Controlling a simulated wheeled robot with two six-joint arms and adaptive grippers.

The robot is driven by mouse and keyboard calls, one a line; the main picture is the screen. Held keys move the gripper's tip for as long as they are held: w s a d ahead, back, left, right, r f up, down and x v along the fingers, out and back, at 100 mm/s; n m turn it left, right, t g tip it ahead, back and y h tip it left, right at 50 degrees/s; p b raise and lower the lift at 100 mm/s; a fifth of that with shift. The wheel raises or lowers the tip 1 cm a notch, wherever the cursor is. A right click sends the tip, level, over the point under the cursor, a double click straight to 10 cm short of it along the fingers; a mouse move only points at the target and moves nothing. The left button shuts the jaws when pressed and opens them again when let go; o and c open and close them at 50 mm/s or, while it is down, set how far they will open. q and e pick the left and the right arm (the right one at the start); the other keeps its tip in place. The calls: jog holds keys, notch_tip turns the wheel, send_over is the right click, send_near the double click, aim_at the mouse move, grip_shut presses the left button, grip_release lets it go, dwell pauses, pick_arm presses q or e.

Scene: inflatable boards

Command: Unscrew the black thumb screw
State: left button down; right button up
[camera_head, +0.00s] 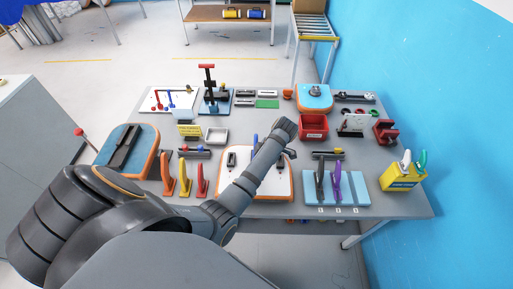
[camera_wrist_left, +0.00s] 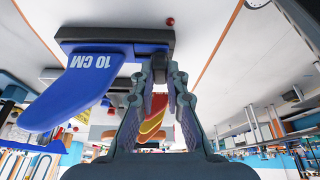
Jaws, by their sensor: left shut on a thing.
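My left arm reaches over the white board with an orange edge (camera_head: 238,183) on the bench. Close beside the fingers, on the left, is a blue fin marked 10 CM (camera_wrist_left: 75,90) set on a dark base bar (camera_wrist_left: 115,38). The fin's top shows behind my arm in the head view (camera_head: 255,140). My right gripper is not in view.
Red, yellow and orange fins (camera_head: 184,180) stand left of the board. A light-blue rack (camera_head: 350,192) with black and purple fins stands right of it. A red bin (camera_head: 313,126) and yellow box (camera_head: 402,179) are farther right. A blue wall borders the right side.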

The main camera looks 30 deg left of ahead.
pick_arm(q)
jog(key=shift+s+d+f+n, duration=0.1)
jog(key=shift+s+f+n, duration=0.15)
jog(key=shift+n, duration=0.25)
jog(key=shift+w, duration=0.1)
jog(key=shift+n+g+h, duration=0.3)
jog(key=shift+n, duration=0.1)
jog(key=shift+r+n+p, duration=0.15)
jog(key=shift+n+p, duration=0.15)
jog(key=shift+n, duration=0.3)
jog(key=shift+f+n+g+h, duration=0.2)
jog(key=shift+n+g+h, duration=0.15)
jog(key=shift+n, duration=0.35)
jog(key=c, duration=1.3)
grip_release()
jog(key=shift+w+r, duration=0.1)
